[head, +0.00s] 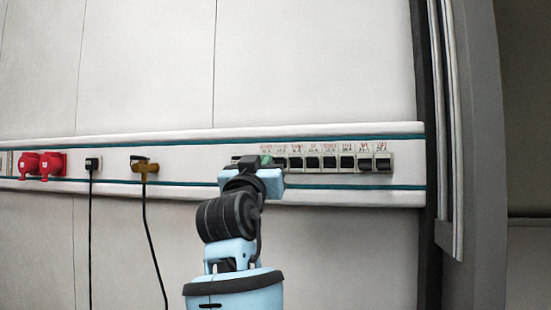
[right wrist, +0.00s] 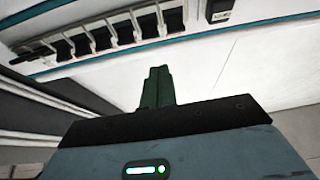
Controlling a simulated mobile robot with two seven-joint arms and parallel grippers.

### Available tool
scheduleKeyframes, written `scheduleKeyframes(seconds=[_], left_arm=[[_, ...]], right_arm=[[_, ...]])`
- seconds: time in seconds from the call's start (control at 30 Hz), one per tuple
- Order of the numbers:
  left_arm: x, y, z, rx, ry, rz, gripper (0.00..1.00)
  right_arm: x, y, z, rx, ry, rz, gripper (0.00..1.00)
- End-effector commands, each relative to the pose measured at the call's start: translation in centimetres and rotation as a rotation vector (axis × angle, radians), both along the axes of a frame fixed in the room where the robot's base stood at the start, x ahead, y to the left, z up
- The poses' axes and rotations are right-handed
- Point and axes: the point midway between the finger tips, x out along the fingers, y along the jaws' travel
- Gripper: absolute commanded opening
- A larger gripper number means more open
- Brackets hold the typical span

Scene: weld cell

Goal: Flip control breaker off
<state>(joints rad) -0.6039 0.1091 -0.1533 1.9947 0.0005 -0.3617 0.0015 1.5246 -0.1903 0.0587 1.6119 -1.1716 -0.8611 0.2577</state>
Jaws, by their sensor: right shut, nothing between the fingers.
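A row of breakers (head: 329,163) with black levers sits on the wall rail. Small red labels (head: 321,146) stand above them, too small to read, so I cannot tell which one is the control breaker. My right gripper (head: 266,160) is in front of the left end of the row and hides part of it. In the right wrist view the green fingers (right wrist: 158,87) are shut together and empty, with the breaker row (right wrist: 105,36) beyond them to the upper left. My left gripper is not in view.
The white rail (head: 205,150) with teal stripes runs along the wall. Red sockets (head: 40,164), a black plug (head: 92,163) and a brownish plug (head: 145,167) with hanging cables are to the left. A grey post (head: 478,150) stands at the right.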

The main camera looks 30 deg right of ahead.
Motion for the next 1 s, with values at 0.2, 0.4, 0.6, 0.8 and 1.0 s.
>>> scheduleKeyframes(seconds=[0.2, 0.4, 0.6, 0.8, 1.0], left_arm=[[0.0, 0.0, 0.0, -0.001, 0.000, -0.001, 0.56], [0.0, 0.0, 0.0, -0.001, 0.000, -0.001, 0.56], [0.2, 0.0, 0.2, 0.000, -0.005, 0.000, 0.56], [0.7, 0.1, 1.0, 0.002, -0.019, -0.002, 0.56], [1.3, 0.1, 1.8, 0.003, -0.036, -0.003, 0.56]], right_arm=[[-0.9, -0.1, 1.7, 0.007, -0.026, -0.016, 0.00], [-0.9, -0.1, 1.7, 0.007, -0.025, -0.015, 0.00], [-0.5, -0.7, 2.2, 0.005, -0.026, -0.016, 0.00], [1.1, -2.7, 3.7, 0.007, -0.028, -0.016, 0.00], [2.9, -4.9, 5.1, 0.006, -0.028, -0.018, 0.00]])
